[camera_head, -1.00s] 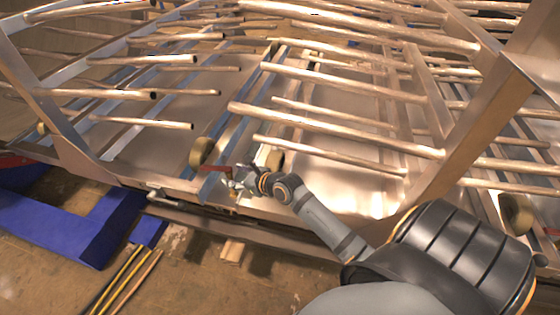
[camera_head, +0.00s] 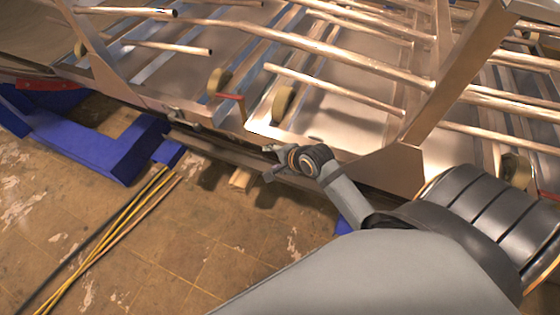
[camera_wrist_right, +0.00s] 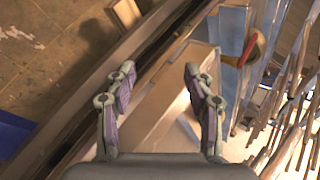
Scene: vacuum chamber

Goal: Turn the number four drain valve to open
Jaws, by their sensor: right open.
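A small red lever handle (camera_head: 230,97) sits at the frame's lower edge, beside a round tan wheel (camera_head: 219,82). No number is readable on it, so I cannot tell whether it is the number four drain valve. In the right wrist view the red handle (camera_wrist_right: 249,50) shows at the upper right, beyond the right fingertip. My right gripper (camera_head: 272,165) is apart from the handle, below and right of it, near the frame's front rail. In the right wrist view the gripper (camera_wrist_right: 158,72) is open, with nothing between its fingers. My left gripper is not in view.
A metal frame with several long pipes (camera_head: 330,85) fills the back. A blue support (camera_head: 90,145) stands on the floor at left. Yellow and black cables (camera_head: 110,235) lie on the floor. Another red part (camera_head: 50,85) is at far left. The floor in front is mostly clear.

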